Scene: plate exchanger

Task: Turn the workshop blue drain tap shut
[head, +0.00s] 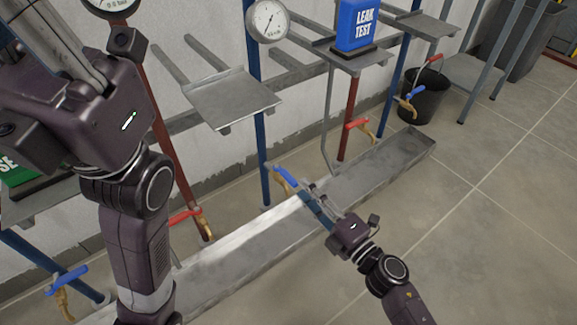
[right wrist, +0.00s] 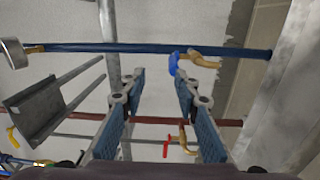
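Several blue-handled drain taps with brass spouts are in the head view. One blue tap (head: 284,177) is on a blue pipe just beyond my right gripper (head: 314,196). In the right wrist view this blue tap (right wrist: 174,64) lies past the fingertips, close to the right finger, with its brass body to the right. My right gripper (right wrist: 160,80) is open, with nothing seen between its fingers. Another blue tap (head: 66,280) is at lower left, and one (head: 410,97) is further right. My left arm fills the upper left; its gripper's fingertips are not clearly seen.
A long metal trough (head: 240,245) runs along the floor under the pipes. Red taps (head: 186,217) sit on the red pipes between the blue ones. A metal shelf (head: 230,98) juts from the wall. A black bucket (head: 424,105) stands at right.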

